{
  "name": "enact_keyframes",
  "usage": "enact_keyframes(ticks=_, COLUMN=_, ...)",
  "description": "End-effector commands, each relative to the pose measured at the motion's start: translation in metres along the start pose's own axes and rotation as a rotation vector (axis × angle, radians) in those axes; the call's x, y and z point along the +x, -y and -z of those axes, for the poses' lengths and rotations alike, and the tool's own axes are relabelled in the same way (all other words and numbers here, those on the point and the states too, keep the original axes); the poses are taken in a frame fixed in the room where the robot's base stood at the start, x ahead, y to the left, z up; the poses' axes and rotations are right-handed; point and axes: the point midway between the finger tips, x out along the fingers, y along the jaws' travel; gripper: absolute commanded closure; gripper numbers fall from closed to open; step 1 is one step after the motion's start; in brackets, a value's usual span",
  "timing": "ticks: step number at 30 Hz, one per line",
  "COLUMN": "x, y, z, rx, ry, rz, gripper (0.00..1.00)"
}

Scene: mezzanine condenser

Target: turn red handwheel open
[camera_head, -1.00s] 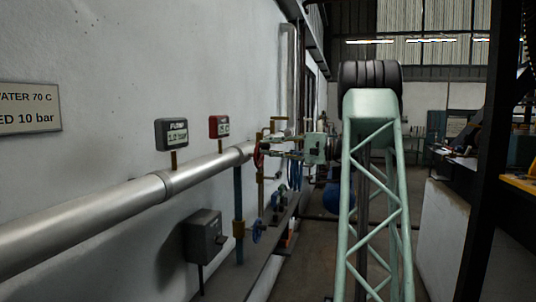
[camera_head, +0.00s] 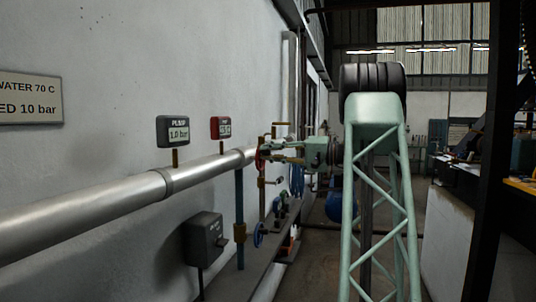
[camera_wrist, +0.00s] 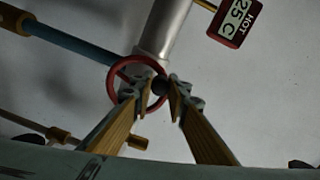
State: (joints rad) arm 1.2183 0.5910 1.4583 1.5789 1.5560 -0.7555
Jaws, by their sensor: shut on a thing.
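The red handwheel (camera_head: 258,160) is on the silver pipe along the left wall, seen nearly edge-on in the head view. My gripper (camera_head: 268,151) reaches the wheel from the right. The fingers hide part of the rim, and the exact contact is hard to see.
A black display (camera_head: 173,131) and a red display (camera_head: 221,128) stand on the silver pipe (camera_head: 110,195). The red one reads HOT 25 C in the wrist view (camera_wrist: 236,22). Below are a grey box (camera_head: 203,238), a blue handwheel (camera_head: 258,234) and a blue vertical pipe (camera_head: 239,205).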

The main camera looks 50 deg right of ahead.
Motion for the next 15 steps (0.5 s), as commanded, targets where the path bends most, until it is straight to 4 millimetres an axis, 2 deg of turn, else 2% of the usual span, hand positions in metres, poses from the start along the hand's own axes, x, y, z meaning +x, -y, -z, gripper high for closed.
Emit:
enact_keyframes(ticks=9, x=-0.0002, y=-0.0013, z=-0.0007, rx=0.001, ry=0.001, rz=-0.001, gripper=0.96)
enact_keyframes(ticks=10, x=-0.0002, y=-0.0014, z=-0.0007, rx=0.001, ry=0.001, rz=-0.001, gripper=0.83)
enact_keyframes(ticks=14, x=-0.0001, y=-0.0012, z=-0.0006, rx=0.001, ry=0.001, rz=-0.001, gripper=0.72)
enact_keyframes(ticks=15, x=-0.0001, y=-0.0011, z=-0.0005, rx=0.001, ry=0.001, rz=-0.001, gripper=0.72)
